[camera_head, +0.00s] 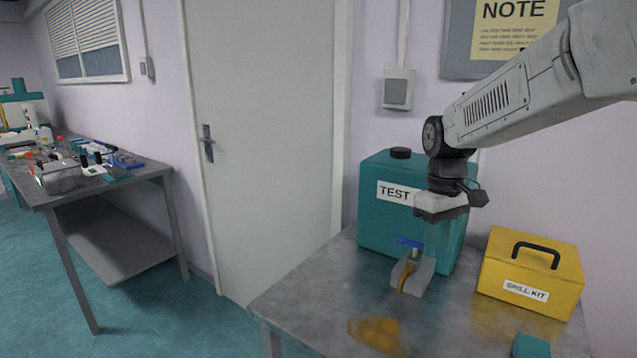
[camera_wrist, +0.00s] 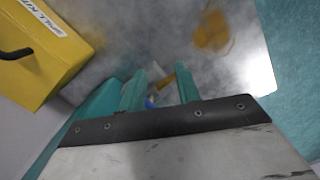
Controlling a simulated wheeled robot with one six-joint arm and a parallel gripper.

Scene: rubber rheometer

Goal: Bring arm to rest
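My arm comes in from the upper right in the head view. My gripper (camera_head: 446,236) points down in front of the teal TEST container (camera_head: 375,225). In the wrist view, the two teal fingers of my gripper (camera_wrist: 161,82) stand apart with a gap between them, and I see nothing held. Behind that gap show a blue lever (camera_wrist: 150,103) and an amber piece. In the head view, the blue lever (camera_head: 410,242) sits above a small grey block (camera_head: 414,277) at the container's front. I cannot tell whether the fingers touch the lever or the block.
A yellow spill kit (camera_head: 532,272) stands at right on the grey table (camera_head: 310,298). An amber puddle (camera_head: 375,333) lies near the front, with a teal item (camera_head: 530,346) at the front right. A cluttered bench (camera_head: 150,170) stands at left, beyond a door.

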